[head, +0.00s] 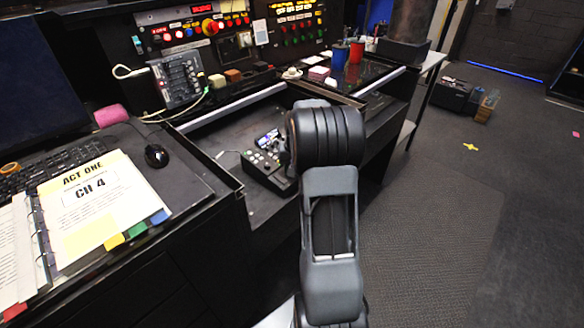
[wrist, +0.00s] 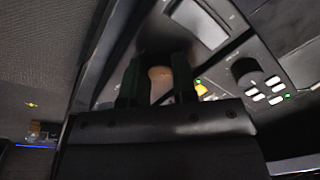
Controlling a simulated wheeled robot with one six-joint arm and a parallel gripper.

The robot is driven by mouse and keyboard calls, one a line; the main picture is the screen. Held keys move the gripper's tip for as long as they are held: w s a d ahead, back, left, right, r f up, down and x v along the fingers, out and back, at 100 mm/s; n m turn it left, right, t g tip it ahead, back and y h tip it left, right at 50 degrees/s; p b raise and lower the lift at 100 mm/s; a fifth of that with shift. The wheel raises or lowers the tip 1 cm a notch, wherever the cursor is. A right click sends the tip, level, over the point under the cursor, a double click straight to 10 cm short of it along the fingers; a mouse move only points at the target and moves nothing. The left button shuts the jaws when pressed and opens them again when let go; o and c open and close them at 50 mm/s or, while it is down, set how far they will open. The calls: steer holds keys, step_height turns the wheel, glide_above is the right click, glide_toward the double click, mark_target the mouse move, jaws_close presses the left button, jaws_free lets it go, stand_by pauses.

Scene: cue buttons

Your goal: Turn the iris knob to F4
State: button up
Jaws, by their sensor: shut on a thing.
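The small black control console (head: 262,172) sits in the open drawer bay of the desk, with pale buttons and a small lit screen (head: 268,139). In the wrist view, my gripper (wrist: 159,88) has its two dark fingers on either side of a small round tan-topped knob (wrist: 160,73), and it is shut on it. The label of this knob is not readable, so I cannot tell its setting. Another black round knob (wrist: 243,70) stands to the right, beside several white buttons (wrist: 265,90). In the head view my arm hides the fingers and the held knob.
A yellow lit button (wrist: 201,89) is close to the right finger. The drawer bay's raised rim (head: 222,172) borders the console. A binder (head: 95,205), a mouse (head: 156,156) and a keyboard lie on the left desk. Open carpet (head: 440,230) lies to the right.

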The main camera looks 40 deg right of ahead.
steer(key=o, duration=0.7)
steer(key=shift+c, duration=0.2)
step_height(320, 180, up, 14)
steer(key=s+p, duration=0.1)
steer(key=p, duration=0.1)
steer(key=shift+s+d+f, duration=0.15)
steer(key=shift+s+d, duration=0.15)
steer(key=shift+d, duration=0.05)
steer(key=s+a+r+n+p, duration=0.2)
steer(key=s+a+r+p, duration=0.1)
steer(key=a, duration=0.5)
steer(key=s+a+r+n+t+p, duration=0.1)
steer(key=s+a+r+n+p, duration=0.1)
steer(key=s+a+r+p, duration=0.2)
steer(key=s+a+r+n+t+p, duration=0.1)
steer(key=s+a+r+p, duration=0.3)
steer(key=s+a, duration=0.5)
steer(key=a+n+p, duration=0.1)
steer(key=a, duration=0.2)
steer(key=shift+h+p, duration=0.3)
steer(key=shift+p, duration=0.05)
